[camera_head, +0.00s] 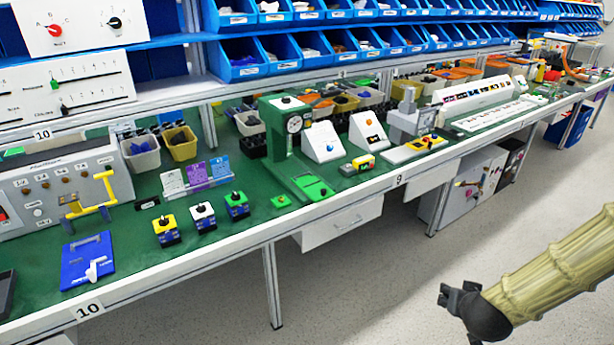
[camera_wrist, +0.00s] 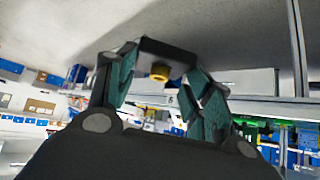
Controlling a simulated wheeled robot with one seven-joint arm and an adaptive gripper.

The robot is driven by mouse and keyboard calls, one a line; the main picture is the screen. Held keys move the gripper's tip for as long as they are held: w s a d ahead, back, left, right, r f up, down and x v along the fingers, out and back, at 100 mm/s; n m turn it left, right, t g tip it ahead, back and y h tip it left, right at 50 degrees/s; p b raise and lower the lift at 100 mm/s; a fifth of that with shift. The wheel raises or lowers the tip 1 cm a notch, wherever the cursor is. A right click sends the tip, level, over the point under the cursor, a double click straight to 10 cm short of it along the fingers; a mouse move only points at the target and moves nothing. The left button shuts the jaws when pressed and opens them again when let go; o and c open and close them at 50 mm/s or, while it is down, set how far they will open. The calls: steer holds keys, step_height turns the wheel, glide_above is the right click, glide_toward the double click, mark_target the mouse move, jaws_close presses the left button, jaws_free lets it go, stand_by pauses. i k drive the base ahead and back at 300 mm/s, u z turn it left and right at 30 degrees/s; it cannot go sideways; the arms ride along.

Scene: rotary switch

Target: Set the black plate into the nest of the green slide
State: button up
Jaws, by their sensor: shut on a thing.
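My gripper (camera_head: 456,297) is at the lower right of the head view, over the floor in front of the bench, well away from the slide. In the wrist view my gripper (camera_wrist: 165,78) is shut on a dark flat piece, which looks like the black plate (camera_wrist: 170,46), with a small yellow knob-like part (camera_wrist: 160,73) below it. The plate is hard to tell from the gripper in the head view. The green slide (camera_head: 311,188) lies at the foot of a green stand with a dial (camera_head: 285,140), near the bench's front edge. Its nest is too small to make out.
Blue bins (camera_head: 240,60) line the shelves behind. The floor in front is clear.

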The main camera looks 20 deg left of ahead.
mark_target(315, 189)
steer(key=u, duration=0.8)
steer(key=i, duration=0.95)
steer(key=u, duration=0.25)
